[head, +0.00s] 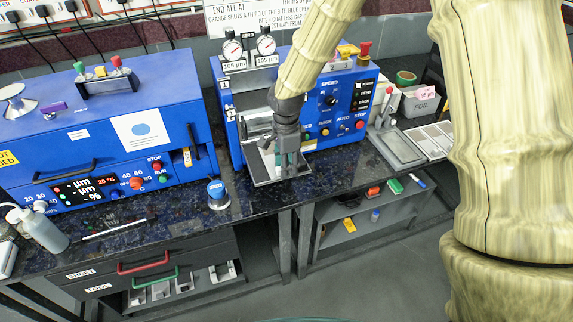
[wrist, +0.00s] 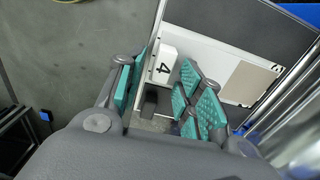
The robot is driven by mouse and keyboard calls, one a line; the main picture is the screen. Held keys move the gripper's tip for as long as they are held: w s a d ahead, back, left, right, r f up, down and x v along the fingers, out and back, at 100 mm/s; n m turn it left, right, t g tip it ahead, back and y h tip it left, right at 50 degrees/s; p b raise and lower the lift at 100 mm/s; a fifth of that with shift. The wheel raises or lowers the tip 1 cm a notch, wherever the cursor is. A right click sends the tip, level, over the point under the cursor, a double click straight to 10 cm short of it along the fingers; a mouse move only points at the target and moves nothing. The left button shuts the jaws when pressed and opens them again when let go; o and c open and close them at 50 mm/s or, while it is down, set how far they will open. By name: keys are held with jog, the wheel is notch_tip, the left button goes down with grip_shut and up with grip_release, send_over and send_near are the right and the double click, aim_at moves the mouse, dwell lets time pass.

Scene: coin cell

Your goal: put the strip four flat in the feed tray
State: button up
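Strip four is a pale strip with a grey patch (wrist: 251,82) and a white tab marked 4 (wrist: 163,68). In the wrist view it lies across the feed tray (head: 264,179), between the tray's metal side rims, and looks flat. I cannot tell whether all of it touches the tray floor. My gripper (head: 284,162) is down at the tray, in front of the blue machine. In the wrist view its teal-padded fingers (wrist: 163,88) stand apart on either side of the tab end, with visible gaps. The fingers cover part of the strip's near edge. The strip is hidden in the head view.
The blue machine with dials and buttons (head: 344,105) stands right behind the tray. A blue-capped jar (head: 217,193) stands on the bench at left. A grey plate (head: 397,147) and a pale slotted tray (head: 432,139) lie at right. The bench's front edge is close below the tray.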

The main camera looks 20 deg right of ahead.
notch_tip(320, 180, up, 12)
jog(key=b, duration=0.2)
jog(key=shift+b, duration=0.4)
